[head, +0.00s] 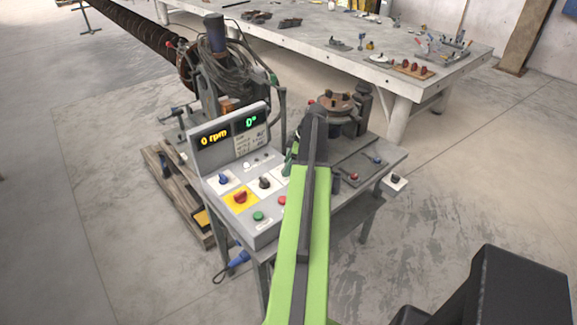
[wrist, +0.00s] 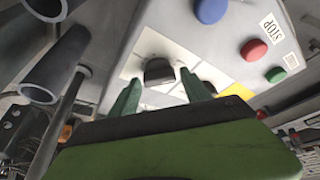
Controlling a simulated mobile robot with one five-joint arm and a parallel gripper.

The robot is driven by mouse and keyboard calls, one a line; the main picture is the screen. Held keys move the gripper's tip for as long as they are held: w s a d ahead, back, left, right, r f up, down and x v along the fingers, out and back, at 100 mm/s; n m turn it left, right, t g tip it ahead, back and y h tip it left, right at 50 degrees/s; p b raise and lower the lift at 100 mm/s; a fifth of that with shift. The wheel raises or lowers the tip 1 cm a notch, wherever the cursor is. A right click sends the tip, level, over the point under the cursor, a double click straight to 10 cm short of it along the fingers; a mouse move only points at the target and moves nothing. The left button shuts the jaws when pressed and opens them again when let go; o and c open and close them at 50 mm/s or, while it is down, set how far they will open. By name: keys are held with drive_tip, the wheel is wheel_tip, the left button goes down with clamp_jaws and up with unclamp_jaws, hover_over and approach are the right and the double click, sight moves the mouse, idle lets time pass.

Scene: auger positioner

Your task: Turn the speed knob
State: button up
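The grey control panel (head: 215,150) stands on the bench, its displays reading 0 rpm and 0°. A blue knob (head: 222,179) and a black knob (head: 265,182) sit on white plates. A red knob (head: 240,197) sits on a yellow plate. I cannot read which is labelled speed. My gripper (head: 289,160) is over the panel's right part, partly hidden by my arm. In the wrist view, the green fingers of my gripper (wrist: 160,80) are apart, with a dark knob (wrist: 159,71) just beyond and between their tips. I cannot tell whether they touch it.
Green (head: 258,216) and red (head: 282,201) buttons lie on the panel's front. The wrist view shows a blue button (wrist: 210,10) and a STOP label (wrist: 271,27). A round clamping fixture (head: 338,103) stands behind my arm. The floor at right is open.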

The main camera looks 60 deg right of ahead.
drive_tip(key=c, duration=1.1)
drive_tip(key=shift+o, duration=0.2)
drive_tip(key=shift+m, duration=0.3)
